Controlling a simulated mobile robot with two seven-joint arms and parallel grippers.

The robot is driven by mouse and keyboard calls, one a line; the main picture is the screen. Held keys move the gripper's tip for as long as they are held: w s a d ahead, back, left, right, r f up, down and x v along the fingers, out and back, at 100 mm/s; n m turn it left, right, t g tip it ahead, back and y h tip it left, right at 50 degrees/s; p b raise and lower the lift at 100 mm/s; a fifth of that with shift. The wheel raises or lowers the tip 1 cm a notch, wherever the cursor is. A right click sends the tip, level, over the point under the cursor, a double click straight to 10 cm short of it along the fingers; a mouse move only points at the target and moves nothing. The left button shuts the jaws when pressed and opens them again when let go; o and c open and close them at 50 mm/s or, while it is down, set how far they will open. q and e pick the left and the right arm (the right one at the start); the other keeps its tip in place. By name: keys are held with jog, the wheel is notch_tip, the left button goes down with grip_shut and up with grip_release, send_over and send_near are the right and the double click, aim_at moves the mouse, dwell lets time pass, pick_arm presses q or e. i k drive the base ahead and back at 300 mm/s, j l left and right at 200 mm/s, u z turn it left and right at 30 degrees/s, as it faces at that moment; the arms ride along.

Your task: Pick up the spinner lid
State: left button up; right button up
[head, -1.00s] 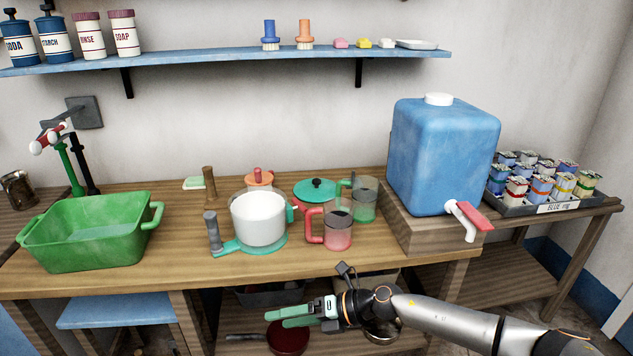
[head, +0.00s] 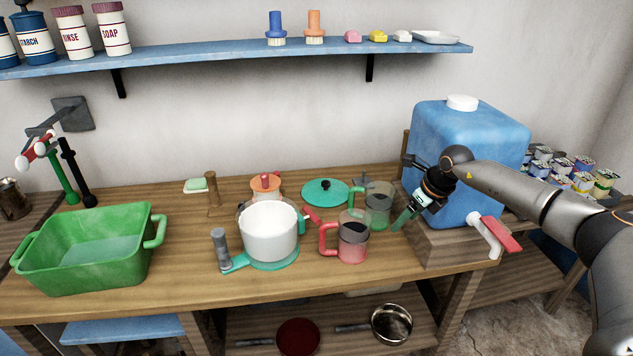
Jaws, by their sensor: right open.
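A round teal lid (head: 325,192) with a black knob lies on the wooden worktop, behind the red-handled glass mug. An orange lid-like top (head: 265,184) with a red knob shows behind the white bowl (head: 268,230), which stands in a teal base with a grey upright handle. I cannot tell for certain which is the spinner lid; the teal one matches the base's colour. My right gripper (head: 400,221) is open and empty, fingers pointing down and left. It is right of the teal lid, beside the green-handled mug and in front of the blue tank. My left gripper is out of view.
The blue tank (head: 465,145) has a red-handled tap. A green basin (head: 92,252) stands at left. A shelf (head: 200,55) runs above.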

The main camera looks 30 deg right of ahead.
aim_at(322, 193)
jog(key=i+l, duration=0.1)
jog(key=i, duration=1.1)
